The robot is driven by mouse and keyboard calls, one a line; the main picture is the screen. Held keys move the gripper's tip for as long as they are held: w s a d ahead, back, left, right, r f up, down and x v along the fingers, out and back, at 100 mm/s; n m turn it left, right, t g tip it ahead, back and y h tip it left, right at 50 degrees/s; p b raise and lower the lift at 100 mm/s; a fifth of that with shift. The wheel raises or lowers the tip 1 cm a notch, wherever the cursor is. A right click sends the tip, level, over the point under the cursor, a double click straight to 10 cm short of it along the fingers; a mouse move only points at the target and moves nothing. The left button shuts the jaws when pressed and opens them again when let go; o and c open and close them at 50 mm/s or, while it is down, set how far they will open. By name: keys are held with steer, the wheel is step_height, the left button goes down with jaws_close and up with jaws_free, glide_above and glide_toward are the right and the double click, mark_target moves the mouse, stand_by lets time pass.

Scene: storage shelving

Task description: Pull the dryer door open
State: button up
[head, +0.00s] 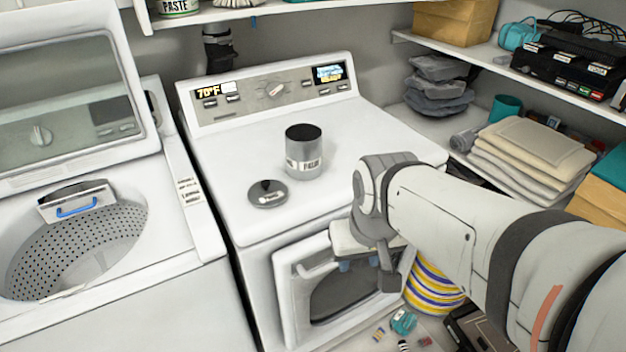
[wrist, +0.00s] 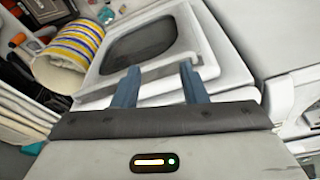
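The white dryer (head: 345,130) stands in the middle of the head view. Its front door (head: 288,290) has a dark window and sits low on the front. The door also fills the upper middle of the wrist view (wrist: 205,62). I cannot tell for sure whether it is shut or slightly ajar. My gripper (head: 357,265) is in front of the door's upper right part, pointing down. In the wrist view its two blue fingers (wrist: 160,66) are spread apart over the door's edge, with nothing clearly held between them. My arm hides the door's right side.
A washer (head: 165,285) with its lid raised stands at left. A can (head: 304,157) and a round lid (head: 267,194) rest on the dryer top. A striped basket (head: 432,288) and small items lie on the floor at right. Loaded shelves line the right wall.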

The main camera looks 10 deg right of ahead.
steer(key=shift+a, duration=0.2)
steer(key=w+d+f+m+g+y+b, duration=0.1)
steer(key=w+d+f+m+y+b, duration=0.15)
steer(key=w+f+m, duration=0.4)
steer(key=w+d+f+m+g+y+b, duration=0.1)
steer(key=w+d+f+m+y, duration=0.15)
steer(key=w+f+m, duration=0.45)
steer(key=x, duration=0.7)
steer(key=shift+w+a+r, duration=0.2)
steer(key=shift+w+a, duration=0.1)
steer(key=shift+a, duration=0.05)
steer(key=shift+c, duration=0.6)
jaws_close()
